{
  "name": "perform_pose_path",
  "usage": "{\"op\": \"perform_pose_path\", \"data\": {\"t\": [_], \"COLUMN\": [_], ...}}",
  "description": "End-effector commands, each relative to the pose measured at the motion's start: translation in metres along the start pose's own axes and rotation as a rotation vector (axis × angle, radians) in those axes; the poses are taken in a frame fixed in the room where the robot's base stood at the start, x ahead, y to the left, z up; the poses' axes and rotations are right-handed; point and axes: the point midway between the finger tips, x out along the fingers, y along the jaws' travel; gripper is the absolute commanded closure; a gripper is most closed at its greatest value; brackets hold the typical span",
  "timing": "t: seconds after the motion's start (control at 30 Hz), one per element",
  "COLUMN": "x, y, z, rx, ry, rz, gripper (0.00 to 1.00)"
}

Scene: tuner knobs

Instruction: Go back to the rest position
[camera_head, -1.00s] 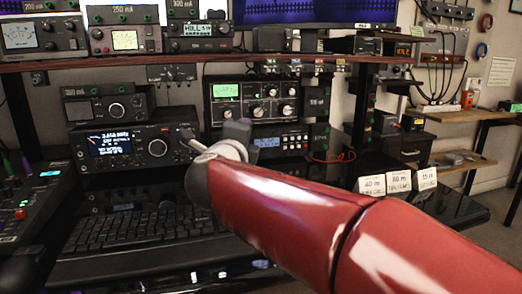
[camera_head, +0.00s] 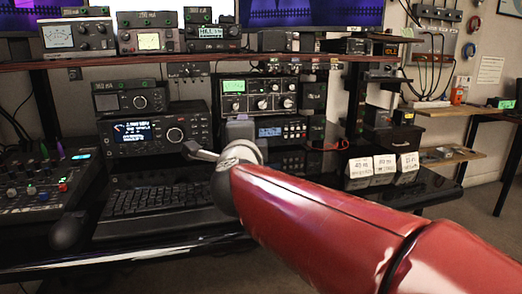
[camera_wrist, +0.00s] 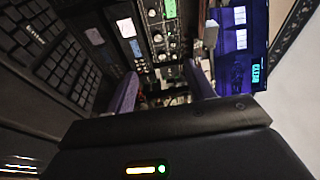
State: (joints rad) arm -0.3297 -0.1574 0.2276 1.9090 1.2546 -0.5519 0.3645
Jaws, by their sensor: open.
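My red arm reaches in from the lower right in the head view. Its end stands in front of the gap between the lit tuner radio (camera_head: 152,136) and the equipment stack to its right. In the wrist view my gripper (camera_wrist: 160,78) has its two fingers apart, with nothing between them but the equipment beyond. The radio has a blue-lit display and a large round knob (camera_head: 175,135). A grey part of my gripper overlaps the radio's lower right side in the head view. I cannot tell whether it touches the radio.
A keyboard (camera_head: 160,200) lies on the desk below the radio, and a mixer (camera_head: 45,185) stands at left. A shelf (camera_head: 150,62) with meters runs above. White cards (camera_head: 383,168) stand at right. Open floor shows in front of the desk.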

Motion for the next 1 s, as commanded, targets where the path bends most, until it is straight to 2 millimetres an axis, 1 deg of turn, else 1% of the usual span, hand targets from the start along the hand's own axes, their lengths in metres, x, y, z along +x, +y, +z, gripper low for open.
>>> {"op": "perform_pose_path", "data": {"t": [0.13, 0.2, 0.27, 0.37, 0.47, 0.5, 0.57, 0.6, 0.67, 0.7, 0.8, 0.83, 0.9, 1.0], "x": [-0.013, -0.022, -0.031, -0.052, -0.087, -0.105, -0.132, -0.15, -0.177, -0.193, -0.23, -0.239, -0.256, -0.269], "y": [0.002, 0.008, 0.016, 0.038, 0.081, 0.103, 0.136, 0.156, 0.184, 0.199, 0.23, 0.236, 0.248, 0.257], "z": [-0.005, -0.009, -0.011, -0.022, -0.042, -0.054, -0.073, -0.086, -0.106, -0.118, -0.144, -0.151, -0.162, -0.171], "rx": [-0.15, -0.24, -0.328, -0.51, -0.742, -0.843, -0.973, -1.045, -1.136, -1.186, -1.274, -1.293, -1.324, -1.346], "ry": [-0.091, -0.143, -0.193, -0.288, -0.408, -0.462, -0.537, -0.581, -0.644, -0.68, -0.756, -0.774, -0.807, -0.833], "rz": [-0.004, 0.003, 0.016, 0.063, 0.166, 0.227, 0.326, 0.394, 0.495, 0.559, 0.698, 0.733, 0.798, 0.849], "gripper": [0.46, 0.46, 0.46, 0.46, 0.46, 0.46, 0.46, 0.46, 0.46, 0.46, 0.46, 0.46, 0.46, 0.46]}}
